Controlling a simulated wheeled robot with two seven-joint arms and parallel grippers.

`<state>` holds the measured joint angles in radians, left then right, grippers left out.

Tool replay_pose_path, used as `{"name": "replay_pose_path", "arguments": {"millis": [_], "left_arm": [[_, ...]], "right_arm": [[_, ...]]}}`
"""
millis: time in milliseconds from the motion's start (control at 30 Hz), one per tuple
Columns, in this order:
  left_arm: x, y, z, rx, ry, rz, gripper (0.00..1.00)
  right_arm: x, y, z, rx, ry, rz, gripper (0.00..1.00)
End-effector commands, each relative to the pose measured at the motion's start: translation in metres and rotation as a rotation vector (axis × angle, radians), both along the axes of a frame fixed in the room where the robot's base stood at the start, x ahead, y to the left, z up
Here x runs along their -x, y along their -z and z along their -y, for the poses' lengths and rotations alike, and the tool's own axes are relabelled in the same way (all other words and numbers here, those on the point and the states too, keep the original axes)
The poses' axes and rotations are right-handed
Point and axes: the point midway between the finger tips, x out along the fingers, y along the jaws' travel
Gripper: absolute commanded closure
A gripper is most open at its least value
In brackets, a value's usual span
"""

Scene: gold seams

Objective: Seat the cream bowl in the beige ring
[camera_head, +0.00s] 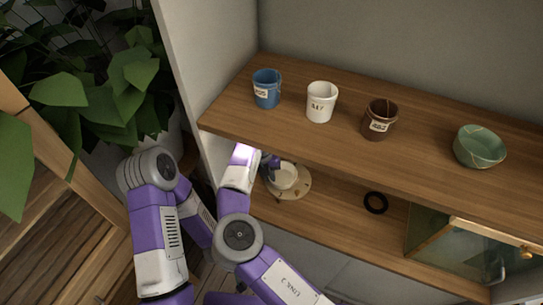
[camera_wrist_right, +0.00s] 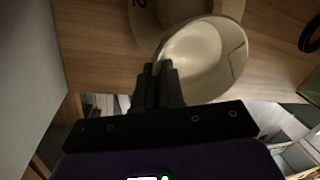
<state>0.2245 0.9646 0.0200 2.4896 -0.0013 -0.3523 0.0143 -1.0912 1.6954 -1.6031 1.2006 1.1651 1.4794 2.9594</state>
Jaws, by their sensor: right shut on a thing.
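The cream bowl (camera_head: 284,178) is at the left of the lower shelf, with a thin dark seam on its inner wall. My right gripper (camera_head: 271,164) is shut on the bowl's rim; in the right wrist view its dark fingers (camera_wrist_right: 158,72) pinch the near left side of the bowl (camera_wrist_right: 197,52). The flat beige ring (camera_head: 303,183) lies on the shelf behind and partly hidden by the bowl. In the wrist view the ring (camera_wrist_right: 146,27) shows beyond the bowl, which looks offset toward me. I cannot tell whether they touch. My left gripper is out of view.
The upper shelf (camera_head: 420,158) overhangs the lower one and carries a blue cup (camera_head: 266,89), white cup (camera_head: 320,103), brown cup (camera_head: 378,121) and green bowl (camera_head: 479,147). A black ring (camera_head: 375,203) and glass-sided case (camera_head: 455,248) are right on the lower shelf. The cabinet side wall is left.

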Motion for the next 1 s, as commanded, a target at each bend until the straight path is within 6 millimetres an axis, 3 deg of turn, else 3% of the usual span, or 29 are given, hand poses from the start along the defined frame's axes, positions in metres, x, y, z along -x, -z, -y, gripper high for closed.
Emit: {"name": "replay_pose_path", "arguments": {"millis": [600,1000], "left_arm": [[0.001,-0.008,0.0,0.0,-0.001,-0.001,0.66],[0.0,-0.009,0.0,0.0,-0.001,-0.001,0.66]], "right_arm": [[-0.04,0.007,0.014,0.0,0.001,0.002,1.0],[-0.047,0.01,0.016,0.0,-0.001,0.001,1.0]]}}
